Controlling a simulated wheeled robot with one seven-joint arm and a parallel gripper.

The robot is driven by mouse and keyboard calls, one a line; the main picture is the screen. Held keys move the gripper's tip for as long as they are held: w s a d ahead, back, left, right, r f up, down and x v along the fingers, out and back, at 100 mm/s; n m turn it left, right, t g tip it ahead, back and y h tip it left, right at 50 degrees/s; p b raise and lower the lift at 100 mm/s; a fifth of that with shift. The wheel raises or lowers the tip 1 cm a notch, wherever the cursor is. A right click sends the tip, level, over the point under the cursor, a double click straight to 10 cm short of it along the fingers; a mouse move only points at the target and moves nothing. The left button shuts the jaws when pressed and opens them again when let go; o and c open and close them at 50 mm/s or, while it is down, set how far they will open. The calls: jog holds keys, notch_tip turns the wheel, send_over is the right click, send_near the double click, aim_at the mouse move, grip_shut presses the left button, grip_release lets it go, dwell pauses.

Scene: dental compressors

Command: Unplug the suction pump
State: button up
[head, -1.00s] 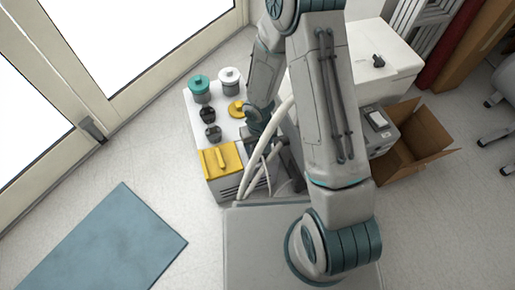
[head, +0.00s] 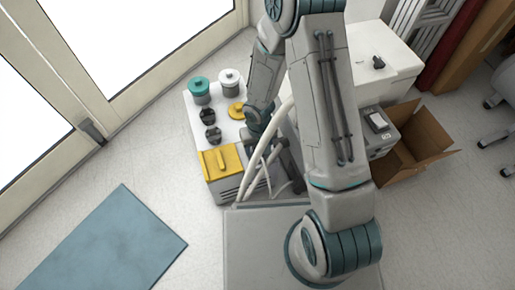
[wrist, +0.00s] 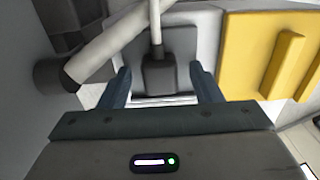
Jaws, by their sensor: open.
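The suction pump appears to be the white-topped unit (head: 229,121) with a yellow panel (head: 221,161), left of my arm in the head view. In the wrist view a dark plug (wrist: 159,76) with a pale cable (wrist: 155,24) running up from it stands in front of a light grey panel (wrist: 187,45). Gaps show between the fingers and the plug. In the head view my arm hides much of the gripper and the plug.
A thick white hose (wrist: 112,41) with a dark end lies close to the left finger. The yellow panel (wrist: 262,50) is close on the right. An open cardboard box (head: 416,143) and a grey device (head: 377,128) stand right of my arm.

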aim_at(258, 147)
grip_shut()
jog(key=shift+r, duration=0.2)
jog(key=shift+r+p, duration=2.5)
jog(key=shift+r, duration=0.35)
